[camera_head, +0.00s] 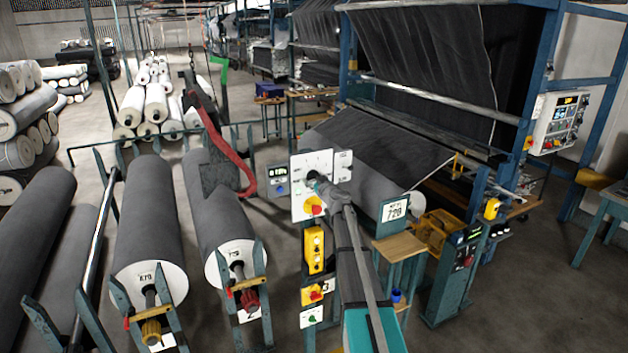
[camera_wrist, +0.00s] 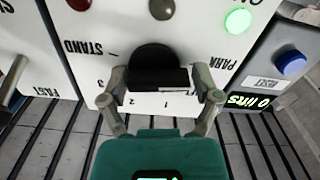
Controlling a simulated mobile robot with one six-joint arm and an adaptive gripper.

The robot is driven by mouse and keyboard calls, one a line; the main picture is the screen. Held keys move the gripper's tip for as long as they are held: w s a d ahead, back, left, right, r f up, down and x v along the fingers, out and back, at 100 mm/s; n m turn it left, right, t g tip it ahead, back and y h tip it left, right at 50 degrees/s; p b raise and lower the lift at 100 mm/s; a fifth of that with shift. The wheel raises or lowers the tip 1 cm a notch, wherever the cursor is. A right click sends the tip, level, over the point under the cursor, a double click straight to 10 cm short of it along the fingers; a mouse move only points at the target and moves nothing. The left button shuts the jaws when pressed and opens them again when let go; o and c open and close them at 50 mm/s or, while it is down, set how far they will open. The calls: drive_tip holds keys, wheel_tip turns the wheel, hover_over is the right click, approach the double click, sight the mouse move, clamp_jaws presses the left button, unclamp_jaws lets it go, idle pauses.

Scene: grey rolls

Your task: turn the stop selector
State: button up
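The selector is a black round knob with a raised bar (camera_wrist: 158,78) on a white panel (camera_wrist: 98,30) in the wrist view. Printed words STAND and PARK and the numbers 1, 2 and 3 surround it. My gripper (camera_wrist: 160,90) is open, one finger on each side of the bar. I cannot tell whether the fingers touch it. In the head view my gripper (camera_head: 318,180) is at the white panel (camera_head: 298,205), and the arm reaches up to it from below. The knob is mostly hidden there.
A lit green lamp (camera_wrist: 238,21), a blue button (camera_wrist: 290,63) and a lever (camera_wrist: 14,78) sit around the knob. In the head view a red button (camera_head: 314,206) is just below my gripper.

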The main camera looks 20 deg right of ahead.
drive_tip(key=shift+o, duration=0.5)
drive_tip(key=s, duration=1.2)
drive_tip(key=shift+d, duration=0.2)
drive_tip(key=s+a+f+n+g+y+b, duration=0.1)
drive_tip(key=s+a+f+g+y+b, duration=0.3)
drive_tip(key=a+f, duration=0.65)
drive_tip(key=s+a+f+n+g+y+b, duration=0.2)
drive_tip(key=s+a+f+g+b, duration=0.3)
drive_tip(key=a+f, duration=0.55)
drive_tip(key=s+a+f+m+g+h+b, duration=0.2)
drive_tip(key=s+a+f+g+h+b, duration=0.1)
drive_tip(key=s+f, duration=0.5)
drive_tip(key=s+a+f+m+g+h+b, duration=0.3)
drive_tip(key=s+f+g+b, duration=0.3)
drive_tip(key=s+f, duration=0.3)
drive_tip(key=s+b, duration=0.1)
drive_tip(key=s, duration=0.3)
drive_tip(key=shift+m+h+b, duration=0.3)
drive_tip(key=shift+b, duration=0.05)
